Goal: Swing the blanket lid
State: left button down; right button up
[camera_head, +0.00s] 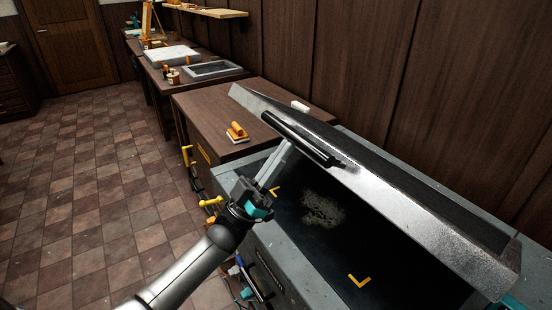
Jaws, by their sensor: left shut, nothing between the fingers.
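The blanket lid (400,205) is a long grey frame, tilted up above the unit (232,185) with its dark bed (325,245) showing beneath. A black bar handle (300,140) runs along the lid's near left edge. My left gripper (287,149) reaches up from the lower left. Its fingers are shut and empty, with their tips at the underside of the handle; whether they touch it I cannot tell. My right gripper is not in view.
A wooden bench (215,108) with an orange-handled tool (237,132) stands beyond the unit. Yellow levers (210,202) stick out at the unit's left side. A panelled wall (350,60) rises behind the lid. The tiled floor (90,180) at left is clear.

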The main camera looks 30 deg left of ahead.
pick_arm(q)
jog(key=shift+s+r+p+x, duration=0.15)
jog(key=shift+p+x, duration=0.65)
jog(key=shift+x, duration=1.5)
jog(key=shift+s+r+p+x, duration=0.1)
jog(key=shift+p+x, duration=0.7)
jog(key=shift+x, duration=1.5)
jog(key=shift+a+r+p+x, duration=0.15)
jog(key=shift+p+x, duration=0.25)
jog(key=shift+x, duration=1)
jog(key=shift+a+r+p+x, duration=0.15)
jog(key=shift+p+x, duration=0.2)
jog(key=shift+x, duration=1.05)
jog(key=shift+s, duration=0.1)
jog(key=shift+w+d+f+x, duration=0.25)
jog(key=shift+w+f+x, duration=0.2)
jog(key=shift+x, duration=3.5)
jog(key=b+v, duration=0.2)
jog(key=v, duration=0.6)
jog(key=shift+f, duration=0.2)
